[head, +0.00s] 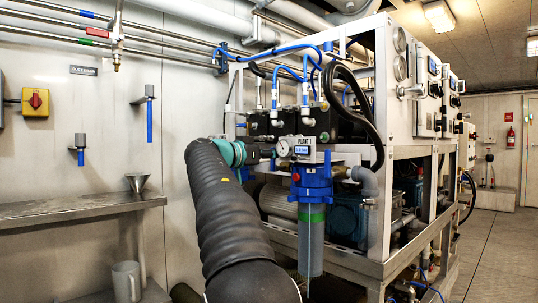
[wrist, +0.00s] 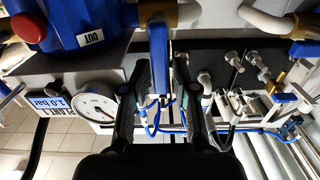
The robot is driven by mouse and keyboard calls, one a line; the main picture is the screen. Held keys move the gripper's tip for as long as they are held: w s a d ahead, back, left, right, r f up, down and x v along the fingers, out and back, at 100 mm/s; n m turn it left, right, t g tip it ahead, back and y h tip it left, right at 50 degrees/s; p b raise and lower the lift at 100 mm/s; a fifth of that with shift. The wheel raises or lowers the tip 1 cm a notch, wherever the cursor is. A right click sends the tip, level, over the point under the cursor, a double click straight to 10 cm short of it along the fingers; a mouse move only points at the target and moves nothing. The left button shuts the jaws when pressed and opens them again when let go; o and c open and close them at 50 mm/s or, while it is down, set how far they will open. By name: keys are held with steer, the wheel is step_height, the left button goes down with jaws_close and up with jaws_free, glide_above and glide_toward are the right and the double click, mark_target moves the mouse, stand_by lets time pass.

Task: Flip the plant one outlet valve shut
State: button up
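In the wrist view a blue lever handle (wrist: 160,72) hangs from a brass-coloured fitting beside a blue housing (wrist: 85,22) labelled OUT. My gripper (wrist: 161,68) is open, with one black finger on each side of the lever; a gap shows on the right, and I cannot tell if the left finger touches. In the head view the blue filter housing (head: 312,186) hangs below the PLANT 1 sign (head: 303,146). My gripper (head: 264,154) is left of the gauge there, and its fingertips and the lever are hidden.
A round pressure gauge (wrist: 97,104) sits close left of my fingers in the wrist view. Blue hoses and metal fittings (wrist: 232,60) crowd the right. A metal shelf (head: 75,209) runs along the left wall. The floor (head: 492,245) at right is clear.

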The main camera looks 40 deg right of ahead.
steer(key=a, duration=0.7)
steer(key=shift+s+a, duration=0.3)
steer(key=shift+a, duration=0.1)
